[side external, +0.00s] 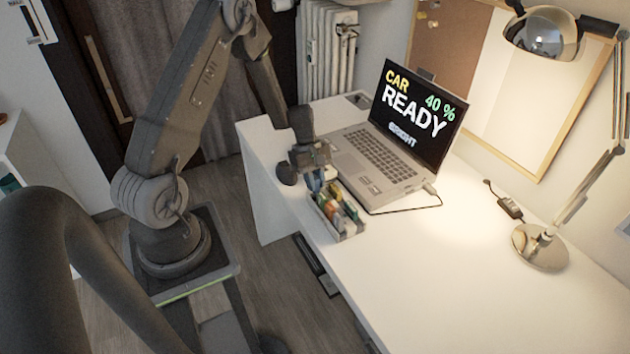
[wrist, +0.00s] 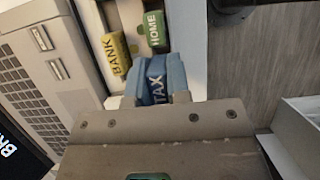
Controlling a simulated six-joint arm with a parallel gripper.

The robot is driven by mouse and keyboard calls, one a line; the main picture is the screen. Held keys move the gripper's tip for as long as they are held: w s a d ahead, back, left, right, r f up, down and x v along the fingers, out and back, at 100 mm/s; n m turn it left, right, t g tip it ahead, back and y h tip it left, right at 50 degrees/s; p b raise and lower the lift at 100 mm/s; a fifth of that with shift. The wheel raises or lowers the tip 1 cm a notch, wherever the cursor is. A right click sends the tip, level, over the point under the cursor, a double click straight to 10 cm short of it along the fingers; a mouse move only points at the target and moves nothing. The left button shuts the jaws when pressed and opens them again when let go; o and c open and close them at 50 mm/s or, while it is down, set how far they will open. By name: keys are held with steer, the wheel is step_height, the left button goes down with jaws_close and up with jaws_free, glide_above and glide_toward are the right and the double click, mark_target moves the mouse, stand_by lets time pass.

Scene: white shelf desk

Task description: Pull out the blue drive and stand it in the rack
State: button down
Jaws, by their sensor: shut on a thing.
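My gripper (side external: 312,160) is shut on the blue drive (wrist: 160,78), which reads TAX in the wrist view. The drive also shows below the jaws in the side external view (side external: 314,183). It is clear of the laptop and at the near-laptop end of the small grey rack (side external: 349,231). I cannot tell whether its lower end is inside the rack or just above it. A yellow drive marked BANK (wrist: 115,54) and a green drive marked HOME (wrist: 154,30) stand in the rack. My gripper (wrist: 152,98) hides part of the blue drive.
The open laptop (side external: 372,160) stands beside the rack; its side sockets show in the wrist view. A black cable (side external: 405,211) runs from it across the desk. The lamp (side external: 541,247) stands at the right. The desk (side external: 440,280) in front is clear; its edge is close to the rack.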

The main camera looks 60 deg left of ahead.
steer(key=shift+f, duration=1.35)
stand_by(2.1)
steer(key=c, duration=1)
jaws_free()
steer(key=shift+a+r, duration=0.1)
steer(key=v, duration=1.3)
steer(key=shift+r, duration=0.3)
